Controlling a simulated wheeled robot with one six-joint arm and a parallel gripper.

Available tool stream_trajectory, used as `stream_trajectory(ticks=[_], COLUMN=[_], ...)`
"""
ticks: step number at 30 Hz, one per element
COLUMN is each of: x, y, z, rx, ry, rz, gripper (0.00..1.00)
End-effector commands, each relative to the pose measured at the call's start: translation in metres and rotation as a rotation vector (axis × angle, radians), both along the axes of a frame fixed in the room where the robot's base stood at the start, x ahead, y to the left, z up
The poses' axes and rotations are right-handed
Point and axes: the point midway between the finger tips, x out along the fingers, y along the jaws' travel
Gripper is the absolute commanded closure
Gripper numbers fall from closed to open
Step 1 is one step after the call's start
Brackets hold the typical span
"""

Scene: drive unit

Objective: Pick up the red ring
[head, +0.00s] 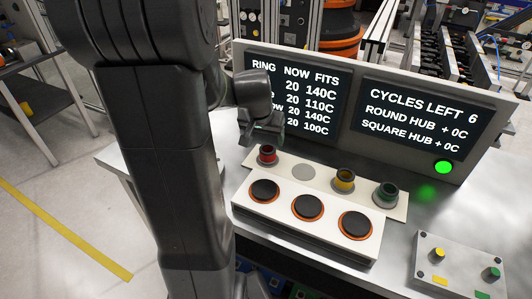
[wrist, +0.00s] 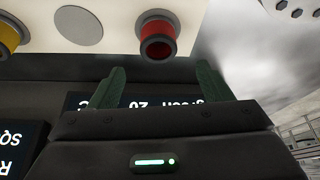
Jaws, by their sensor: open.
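The red ring (head: 267,150) is a short, hollow red piece at the left end of a white strip (head: 325,186), on a round grey pad. It also shows in the wrist view (wrist: 158,38) at the top, beyond the fingertips and roughly centred between them. My gripper (head: 262,134) is open and empty, just above and behind the red ring in the head view. In the wrist view its two green fingers (wrist: 160,78) are spread wide, with a gap to the ring. The ring's far side is partly hidden in the head view.
A bare grey pad (head: 304,172), a yellow ring (head: 344,180) and a green ring (head: 387,192) share the strip. A white block with black, orange-rimmed discs (head: 308,207) stands in front. Display boards (head: 420,115) rise behind. A button box (head: 460,264) sits at right.

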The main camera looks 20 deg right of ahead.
Motion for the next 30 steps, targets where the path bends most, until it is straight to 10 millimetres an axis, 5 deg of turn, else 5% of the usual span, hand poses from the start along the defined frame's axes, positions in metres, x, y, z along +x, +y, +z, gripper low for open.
stream_trajectory(ticks=[21,30], x=[0.016,0.018], y=[-0.015,-0.017], z=[-0.069,-0.074], rx=[0.001,-0.001], ry=[0.003,-0.001], rz=[0.000,0.001], gripper=[0.28,0.28])
